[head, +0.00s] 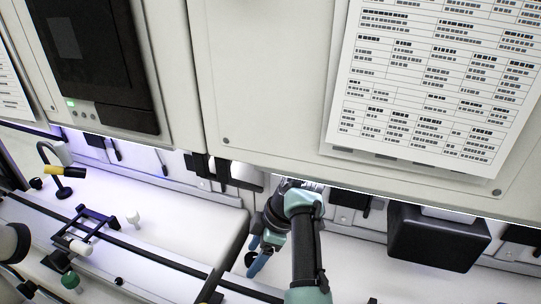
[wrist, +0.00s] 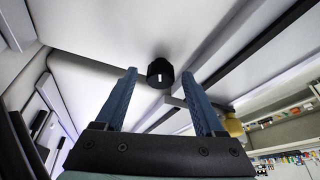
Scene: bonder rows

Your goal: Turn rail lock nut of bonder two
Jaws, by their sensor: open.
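A black round knob with a white mark (wrist: 160,73), which looks like the rail lock nut, shows in the wrist view, on a pale surface beside a dark rail (wrist: 255,50). My gripper (wrist: 158,74) is open, its two blue fingers apart on either side of the knob in the picture. I cannot tell whether the knob is between the fingertips or beyond them; no contact is visible. In the head view my gripper (head: 257,254) points down to the left at the white bench, below the cabinet front. A small dark thing beside the fingers there is partly hidden.
The cabinet with a printed chart (head: 430,80) overhangs the bench. A black box (head: 437,238) hangs at right.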

